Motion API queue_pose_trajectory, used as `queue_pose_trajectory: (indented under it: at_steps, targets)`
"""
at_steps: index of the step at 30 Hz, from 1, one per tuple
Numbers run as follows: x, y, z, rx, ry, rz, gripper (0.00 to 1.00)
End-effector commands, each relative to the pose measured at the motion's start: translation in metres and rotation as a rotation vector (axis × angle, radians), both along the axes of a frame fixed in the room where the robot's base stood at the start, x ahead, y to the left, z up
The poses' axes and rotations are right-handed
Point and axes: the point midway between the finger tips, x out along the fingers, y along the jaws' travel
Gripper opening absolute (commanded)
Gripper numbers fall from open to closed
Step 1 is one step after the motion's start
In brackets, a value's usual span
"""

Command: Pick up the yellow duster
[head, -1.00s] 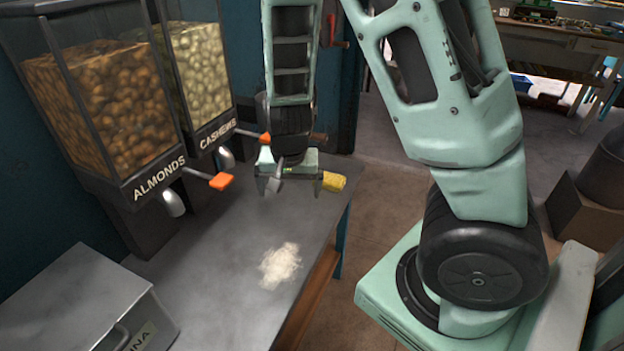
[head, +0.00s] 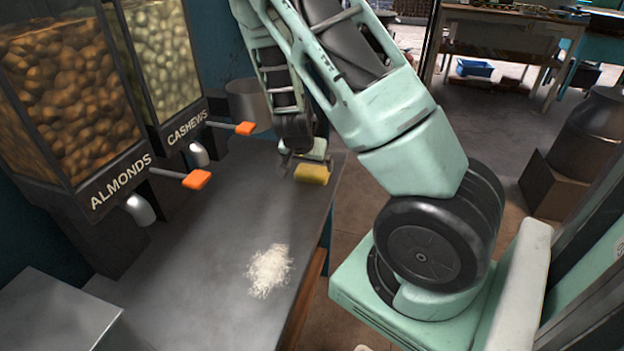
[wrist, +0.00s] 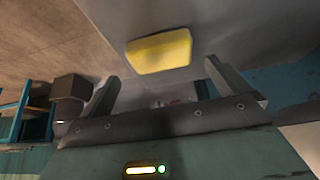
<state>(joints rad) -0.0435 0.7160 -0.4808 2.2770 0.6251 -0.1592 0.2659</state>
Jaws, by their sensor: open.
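The yellow duster (head: 312,174) is a small block lying at the far right part of the grey counter, near its edge. My gripper (head: 303,164) is just behind and beside it in the head view, and my arm hides part of the gripper. In the wrist view the duster (wrist: 159,52) lies ahead of the gripper (wrist: 160,82), roughly between the lines of the two fingers but beyond their tips. The fingers are spread apart with nothing between them.
A pile of white powder (head: 269,271) lies on the counter (head: 190,270). Almond (head: 75,110) and cashew (head: 160,65) dispensers with orange-tipped levers stand along the left. A metal pot (head: 248,104) is behind. A metal box (head: 50,315) sits at the front left.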

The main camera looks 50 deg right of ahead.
Motion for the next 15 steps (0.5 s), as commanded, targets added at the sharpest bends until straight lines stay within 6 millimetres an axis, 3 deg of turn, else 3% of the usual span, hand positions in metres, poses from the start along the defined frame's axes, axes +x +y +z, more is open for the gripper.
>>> queue_pose_trajectory:
  at_steps: [15]
  targets:
    - [0.012,-0.031,-0.047,0.001,0.002,-0.002,1.0]
